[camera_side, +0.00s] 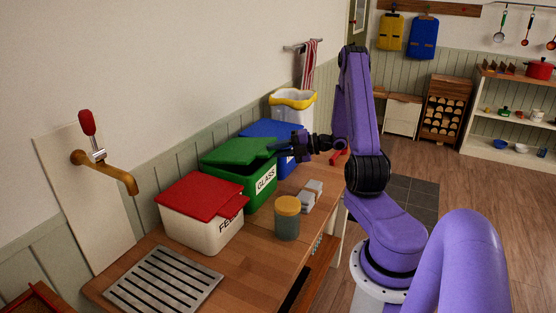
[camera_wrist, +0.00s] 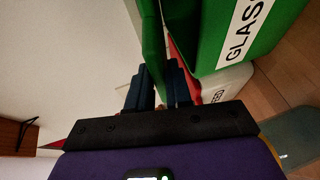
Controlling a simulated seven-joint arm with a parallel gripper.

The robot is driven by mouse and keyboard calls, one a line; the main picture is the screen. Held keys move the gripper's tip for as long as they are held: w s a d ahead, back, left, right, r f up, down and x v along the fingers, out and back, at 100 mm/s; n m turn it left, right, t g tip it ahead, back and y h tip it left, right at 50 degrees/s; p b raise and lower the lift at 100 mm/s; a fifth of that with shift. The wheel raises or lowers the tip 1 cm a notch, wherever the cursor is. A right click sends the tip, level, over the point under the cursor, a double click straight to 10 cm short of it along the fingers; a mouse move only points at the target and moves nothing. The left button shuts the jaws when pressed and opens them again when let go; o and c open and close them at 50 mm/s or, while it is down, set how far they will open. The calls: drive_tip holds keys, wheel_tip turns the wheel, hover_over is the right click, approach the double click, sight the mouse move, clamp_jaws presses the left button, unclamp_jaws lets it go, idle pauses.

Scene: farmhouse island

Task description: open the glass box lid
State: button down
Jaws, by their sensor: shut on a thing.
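The green glass box (camera_side: 258,186) stands on the wooden counter, with a white GLASS label on its front. Its green lid (camera_side: 238,153) is raised at the front, with a dark gap under it. My gripper (camera_side: 274,149) is at the lid's right front edge. In the wrist view, my gripper's dark fingers (camera_wrist: 160,82) are shut on the lid (camera_wrist: 151,42), which lies between them. The box body (camera_wrist: 205,30) shows to the right of the lid there, apart from it at this edge. The inside of the box is hidden.
A white box (camera_side: 200,226) with a red lid stands left of the glass box, and a blue box (camera_side: 268,131) to its right. A yellow-lidded jar (camera_side: 287,219) and grey blocks (camera_side: 308,198) stand in front. The wall (camera_side: 160,70) is close behind.

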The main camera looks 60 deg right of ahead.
drive_tip(key=w+r, duration=1.8)
drive_tip(key=shift+w, duration=0.25)
drive_tip(key=c, duration=1.1)
unclamp_jaws()
drive_tip(key=shift+s+f, duration=0.1)
drive_tip(key=v, duration=1.7)
drive_tip(key=shift+s+d+r, duration=0.1)
drive_tip(key=shift+s+r, duration=0.05)
drive_tip(key=shift+r, duration=0.25)
